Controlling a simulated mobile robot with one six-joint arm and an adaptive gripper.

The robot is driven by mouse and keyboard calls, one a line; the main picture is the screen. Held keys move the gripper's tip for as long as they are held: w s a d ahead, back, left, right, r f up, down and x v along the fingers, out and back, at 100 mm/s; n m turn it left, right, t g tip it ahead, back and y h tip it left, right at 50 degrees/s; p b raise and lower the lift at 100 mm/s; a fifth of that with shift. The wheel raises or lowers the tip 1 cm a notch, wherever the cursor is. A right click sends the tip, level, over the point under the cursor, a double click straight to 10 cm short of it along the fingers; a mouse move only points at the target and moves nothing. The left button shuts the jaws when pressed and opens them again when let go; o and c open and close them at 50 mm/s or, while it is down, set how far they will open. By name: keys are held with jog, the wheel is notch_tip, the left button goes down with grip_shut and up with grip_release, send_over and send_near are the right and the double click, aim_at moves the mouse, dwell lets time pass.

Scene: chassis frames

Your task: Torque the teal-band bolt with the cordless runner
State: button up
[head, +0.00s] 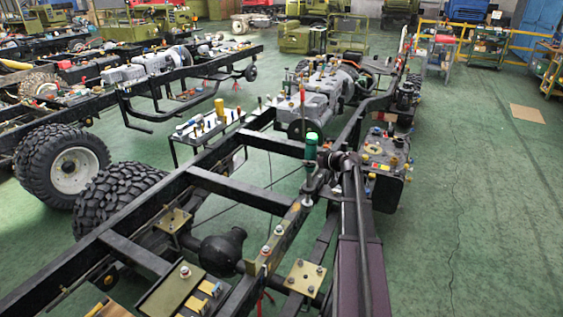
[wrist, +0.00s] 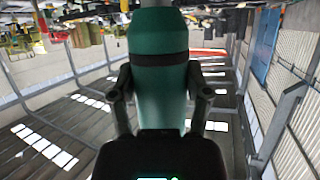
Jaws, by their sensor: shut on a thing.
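The cordless runner (head: 311,148) is a green upright cylinder with a brighter green top, above the chassis rail in the head view. My gripper (head: 322,166) is shut around it. In the wrist view the runner's teal body (wrist: 160,75) with a dark band stands between my two fingers (wrist: 160,100). The runner's lower end is just above the rail, close to a bolt (head: 307,201); I cannot tell whether they touch.
A brass plate (head: 305,278) with several bolts lies at the near right of the frame. A small table (head: 205,127) with loose parts stands behind the left rail. An engine block (head: 312,100) sits farther along the chassis. Green floor (head: 490,220) is open on the right.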

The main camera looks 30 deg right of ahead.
jog(key=a+r+n+g+y+p, duration=0.2)
jog(key=a+n+y, duration=0.2)
jog(key=a, duration=0.9)
jog(key=shift+w+a+r+n+g+y, duration=0.2)
jog(key=shift+r+n+g+y, duration=0.1)
jog(key=shift+n+g+y, duration=0.15)
jog(key=shift+d+f, duration=0.1)
notch_tip(320, 180, down, 7)
jog(key=b, duration=0.7)
jog(key=shift+s+f+b, duration=0.1)
jog(key=shift+f+b, duration=1.25)
jog(key=shift+f, duration=0.1)
dwell(3.7)
